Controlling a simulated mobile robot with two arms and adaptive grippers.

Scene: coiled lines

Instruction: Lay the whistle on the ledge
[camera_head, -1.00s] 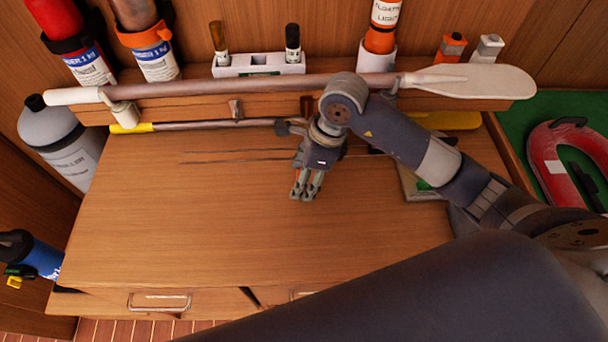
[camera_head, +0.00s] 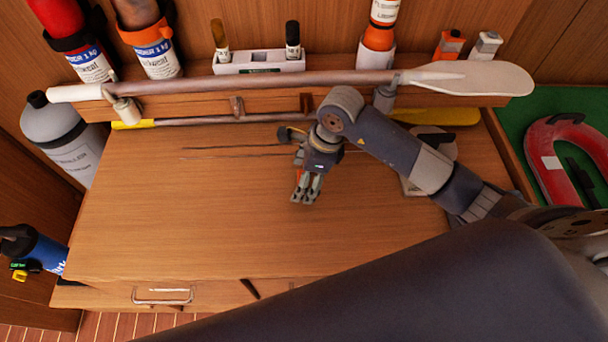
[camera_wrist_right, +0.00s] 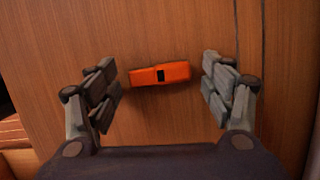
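The orange whistle (camera_wrist_right: 160,74), with a dark slot in its middle, lies on the brown wooden surface in the right wrist view. It sits between the spread fingers of my right gripper (camera_wrist_right: 161,88), with a gap on each side. In the head view my right gripper (camera_head: 306,190) points down over the desk top, and only a small bit of orange shows beside its fingers. The wooden ledge (camera_head: 200,107) runs along the back above the desk. My left gripper is not in view.
A paddle (camera_head: 250,80) lies along the ledge's front. A white holder (camera_head: 258,64) with two dark-capped items, an orange bottle (camera_head: 378,37) and two small boxes stand behind it. A grey cylinder (camera_head: 66,140) stands left. The desk top (camera_head: 190,220) is largely clear.

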